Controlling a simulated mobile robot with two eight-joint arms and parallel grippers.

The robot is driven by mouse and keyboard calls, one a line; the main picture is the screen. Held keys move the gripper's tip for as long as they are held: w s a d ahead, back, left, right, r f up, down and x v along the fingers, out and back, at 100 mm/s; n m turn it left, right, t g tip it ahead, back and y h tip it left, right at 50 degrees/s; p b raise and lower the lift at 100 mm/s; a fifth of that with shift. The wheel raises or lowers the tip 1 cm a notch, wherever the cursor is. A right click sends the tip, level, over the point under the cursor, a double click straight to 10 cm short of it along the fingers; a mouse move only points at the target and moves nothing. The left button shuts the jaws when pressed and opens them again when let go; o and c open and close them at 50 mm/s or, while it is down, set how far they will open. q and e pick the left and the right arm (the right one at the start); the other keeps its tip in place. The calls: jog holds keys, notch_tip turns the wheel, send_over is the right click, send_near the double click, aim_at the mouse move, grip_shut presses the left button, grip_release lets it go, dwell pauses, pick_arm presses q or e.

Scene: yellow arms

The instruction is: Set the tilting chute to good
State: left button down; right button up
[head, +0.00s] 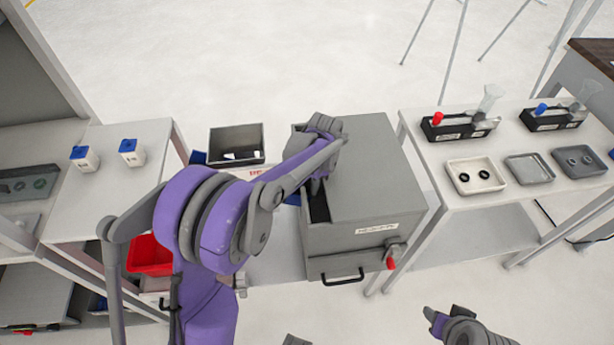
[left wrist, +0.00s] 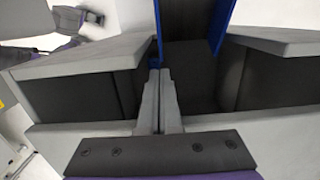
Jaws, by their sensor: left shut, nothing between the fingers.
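The tilting chute (left wrist: 195,22) shows in the left wrist view as a dark channel with blue side rims, between two grey walls. In the head view my arm hides most of it, and only a bit of blue (head: 292,199) shows beside the grey machine box (head: 375,180). Which way the chute tilts I cannot tell. My left gripper (left wrist: 160,85) is shut and empty, its fingertips close to the chute's left blue rim. Whether they touch it I cannot tell. In the head view the left hand (head: 318,165) is at the box's left side. Part of my right arm (head: 460,328) shows at the bottom right.
The box has a label, a black handle (head: 343,277) and a red knob (head: 390,263). A dark open bin (head: 237,130) stands behind left, a red bin (head: 150,250) front left. Small trays (head: 475,188) and racks (head: 458,130) fill the right table. Blue-topped containers (head: 130,152) stand left.

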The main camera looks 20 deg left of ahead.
pick_arm(q)
jog(key=shift+w, duration=0.1)
jog(key=shift+r, duration=0.15)
notch_tip(320, 180, up, 11)
jog(key=shift+w+d+p, duration=0.2)
jog(key=shift+d+p, duration=0.15)
jog(key=shift+d, duration=0.1)
dwell(0.5)
jog(key=s+d+n+t+p, duration=0.1)
jog(key=s+n+t, duration=0.5)
jog(key=s, duration=1.7)
jog(key=n+p, duration=0.1)
jog(key=n, duration=0.4)
jog(key=shift+s+n+h+p, duration=0.3)
jog(key=shift+s+h+p, duration=0.1)
